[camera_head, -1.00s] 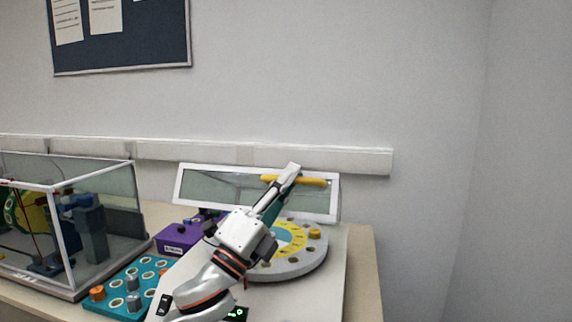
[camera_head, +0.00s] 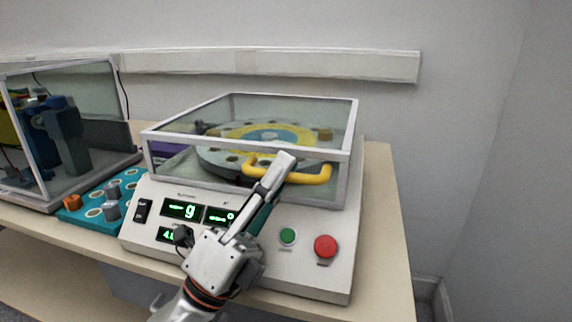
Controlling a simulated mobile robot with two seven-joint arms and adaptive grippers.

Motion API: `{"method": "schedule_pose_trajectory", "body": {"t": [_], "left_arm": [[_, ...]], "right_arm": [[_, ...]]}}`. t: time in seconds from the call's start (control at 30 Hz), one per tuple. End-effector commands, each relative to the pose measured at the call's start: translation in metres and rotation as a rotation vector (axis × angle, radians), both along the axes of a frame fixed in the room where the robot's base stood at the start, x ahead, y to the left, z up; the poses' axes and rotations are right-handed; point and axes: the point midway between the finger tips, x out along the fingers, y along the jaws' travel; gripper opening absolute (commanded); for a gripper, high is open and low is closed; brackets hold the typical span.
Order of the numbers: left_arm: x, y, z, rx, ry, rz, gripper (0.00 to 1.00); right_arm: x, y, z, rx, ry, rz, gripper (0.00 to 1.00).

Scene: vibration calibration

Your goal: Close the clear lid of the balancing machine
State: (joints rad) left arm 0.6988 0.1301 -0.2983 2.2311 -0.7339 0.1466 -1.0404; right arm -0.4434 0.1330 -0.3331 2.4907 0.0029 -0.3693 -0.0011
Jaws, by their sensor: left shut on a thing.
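The balancing machine (camera_head: 267,235) is a white console with lit green displays, a green button and a red button. Its clear lid (camera_head: 250,108), framed in white, lies over the round disc (camera_head: 225,162) with its yellow and blue centre. A yellow handle (camera_head: 318,176) sits on the lid's front side. My left gripper (camera_head: 283,165) is at the left part of this handle and shut on it. Whether the lid's lower edge touches the console all round I cannot tell. My right gripper is not in view.
A teal tray (camera_head: 127,181) with round holes and several knobs lies left of the machine. A clear case (camera_head: 68,136) with dark machinery stands further left. A purple box (camera_head: 160,150) is partly behind the lid. The table (camera_head: 390,220) has a narrow free strip at right.

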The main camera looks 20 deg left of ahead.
Motion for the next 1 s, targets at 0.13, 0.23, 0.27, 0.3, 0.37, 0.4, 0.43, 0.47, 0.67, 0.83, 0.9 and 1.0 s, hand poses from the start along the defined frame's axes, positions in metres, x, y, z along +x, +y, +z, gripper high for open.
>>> {"method": "schedule_pose_trajectory", "body": {"t": [0.13, 0.23, 0.27, 0.3, 0.37, 0.4, 0.43, 0.47, 0.67, 0.83, 0.9, 1.0], "left_arm": [[-0.0005, -0.0007, -0.0107, 0.002, 0.009, -0.002, 0.0], [-0.0007, -0.0012, -0.0119, 0.003, 0.01, -0.003, 0.0], [-0.0008, -0.0013, -0.0122, 0.003, 0.01, -0.003, 0.0], [-0.0007, -0.0014, -0.0126, 0.003, 0.011, -0.004, 0.0], [-0.0006, -0.0016, -0.0132, 0.003, 0.012, -0.004, 0.0], [-0.0005, -0.0018, -0.0137, 0.004, 0.013, -0.005, 0.0], [-0.0004, -0.0019, -0.0141, 0.004, 0.013, -0.005, 0.0], [-0.0004, -0.002, -0.0145, 0.004, 0.014, -0.004, 0.0], [-0.0001, -0.0018, -0.0143, 0.003, 0.014, -0.004, 0.27], [-0.0004, -0.0011, -0.0113, 0.002, 0.01, -0.002, 0.27], [-0.0012, -0.0003, -0.0117, 0.002, 0.009, -0.002, 0.27], [-0.005, 0.0022, -0.016, 0.001, 0.01, -0.002, 0.27]], "right_arm": [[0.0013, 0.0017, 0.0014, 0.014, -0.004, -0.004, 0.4], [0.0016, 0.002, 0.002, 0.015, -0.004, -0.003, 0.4], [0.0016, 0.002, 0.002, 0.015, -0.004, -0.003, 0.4], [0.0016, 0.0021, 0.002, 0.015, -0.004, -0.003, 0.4], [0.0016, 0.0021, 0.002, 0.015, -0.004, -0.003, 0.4], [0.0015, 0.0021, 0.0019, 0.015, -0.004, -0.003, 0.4], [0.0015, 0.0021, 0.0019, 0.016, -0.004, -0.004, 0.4], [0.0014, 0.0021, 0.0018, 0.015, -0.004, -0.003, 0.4], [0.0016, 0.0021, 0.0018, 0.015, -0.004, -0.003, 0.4], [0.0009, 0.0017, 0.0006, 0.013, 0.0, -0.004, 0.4], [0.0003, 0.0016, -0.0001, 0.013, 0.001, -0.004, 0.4], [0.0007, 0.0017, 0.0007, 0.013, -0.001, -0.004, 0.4]]}}
